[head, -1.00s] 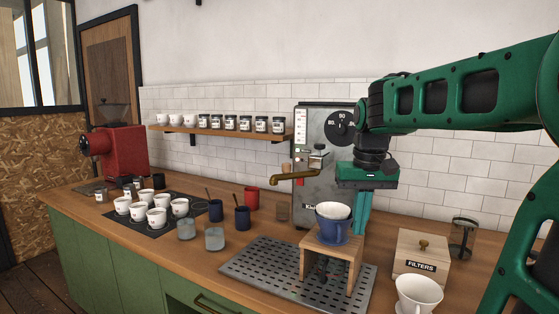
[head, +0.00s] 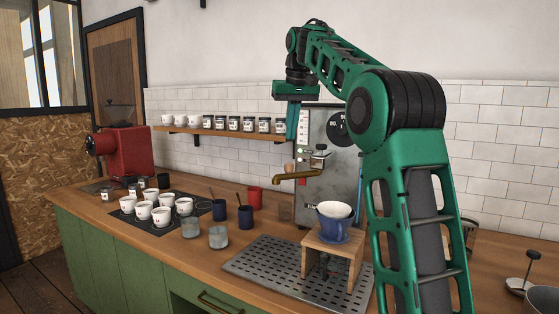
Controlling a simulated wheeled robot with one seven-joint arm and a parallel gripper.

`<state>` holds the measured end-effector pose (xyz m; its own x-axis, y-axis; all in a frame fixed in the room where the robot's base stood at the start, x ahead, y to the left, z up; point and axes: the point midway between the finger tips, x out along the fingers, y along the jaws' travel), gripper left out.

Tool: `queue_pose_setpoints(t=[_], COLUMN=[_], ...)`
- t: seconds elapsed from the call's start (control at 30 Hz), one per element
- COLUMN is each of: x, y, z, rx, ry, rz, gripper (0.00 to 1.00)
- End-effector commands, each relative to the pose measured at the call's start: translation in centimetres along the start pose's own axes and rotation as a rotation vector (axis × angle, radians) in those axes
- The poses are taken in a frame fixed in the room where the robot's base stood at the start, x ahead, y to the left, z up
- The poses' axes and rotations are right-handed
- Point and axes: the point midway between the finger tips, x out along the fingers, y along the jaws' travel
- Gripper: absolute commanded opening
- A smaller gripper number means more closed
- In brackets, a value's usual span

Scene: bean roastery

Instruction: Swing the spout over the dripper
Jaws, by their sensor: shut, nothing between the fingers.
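The brass spout (head: 296,178) sticks out to the left from the grey water boiler (head: 328,195). Its tip hangs over the counter, left of the dripper and not above it. The blue dripper (head: 333,230) holds a white paper filter (head: 334,209) and sits on a wooden stand (head: 333,252) on the drip tray. My gripper (head: 292,138) points down above the spout, in front of the shelf's right end. Its fingers are together and hold nothing. It appears apart from the spout.
A perforated drip tray (head: 262,268) lies under the stand. Cups on a dark mat (head: 140,226), dark mugs (head: 245,216), a red mug (head: 254,195) and glasses (head: 218,237) stand to the left. A jar shelf (head: 218,131) runs along the wall.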

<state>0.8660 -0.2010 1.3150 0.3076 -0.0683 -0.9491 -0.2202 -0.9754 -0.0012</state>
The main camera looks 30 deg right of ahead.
Motion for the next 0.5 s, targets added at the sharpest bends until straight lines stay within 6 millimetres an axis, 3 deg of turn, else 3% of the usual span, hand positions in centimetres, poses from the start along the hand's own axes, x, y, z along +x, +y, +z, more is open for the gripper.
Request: queue_pose_setpoints(t=[0.2, 0.5], x=[-0.5, -0.6], y=[-0.5, -0.7], z=[-1.7, -1.8], rx=[-0.019, -0.022], ry=[0.018, 0.020], rz=[-0.005, -0.005], gripper=[0.00, 0.00])
